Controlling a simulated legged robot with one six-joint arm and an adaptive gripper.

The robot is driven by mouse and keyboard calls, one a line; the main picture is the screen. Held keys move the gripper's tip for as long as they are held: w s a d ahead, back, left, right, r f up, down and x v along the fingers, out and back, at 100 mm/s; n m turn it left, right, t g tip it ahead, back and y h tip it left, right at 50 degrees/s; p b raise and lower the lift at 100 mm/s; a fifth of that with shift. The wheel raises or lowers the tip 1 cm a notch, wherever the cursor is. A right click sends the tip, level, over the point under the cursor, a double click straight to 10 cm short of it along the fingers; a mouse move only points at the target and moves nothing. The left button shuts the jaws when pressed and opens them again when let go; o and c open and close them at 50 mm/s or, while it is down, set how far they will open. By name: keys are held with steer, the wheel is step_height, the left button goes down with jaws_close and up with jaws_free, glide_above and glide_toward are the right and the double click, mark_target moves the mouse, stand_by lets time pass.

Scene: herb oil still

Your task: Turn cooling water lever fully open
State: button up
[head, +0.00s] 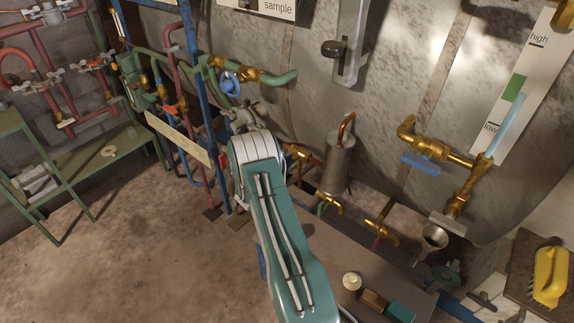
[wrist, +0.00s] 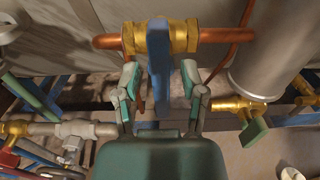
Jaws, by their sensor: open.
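A flat blue lever (wrist: 158,52) sits on a brass valve (wrist: 181,37) in a horizontal copper pipe (wrist: 222,35) in the wrist view. The lever lies across the pipe line. My gripper (wrist: 160,82) is open, with one finger on each side of the lever; I see gaps between them and no clear contact. In the head view the brass fitting (head: 298,153) shows just right of my arm. The gripper and the blue lever are hidden there behind my arm.
A grey metal cylinder (head: 337,165) with a copper tube stands right of the valve. A second blue lever (head: 420,164) is on brass pipework further right. A blue frame (head: 196,70) and pipes stand close to the left. A bench below holds small items. Open floor lies at left.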

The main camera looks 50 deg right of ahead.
jaws_close()
steer(key=shift+n, duration=0.4)
steer(key=n, duration=0.8)
steer(key=shift+w+a+r, duration=0.1)
steer(key=n, duration=0.5)
steer(key=shift+n, duration=2.3)
steer(key=shift+f, duration=0.2)
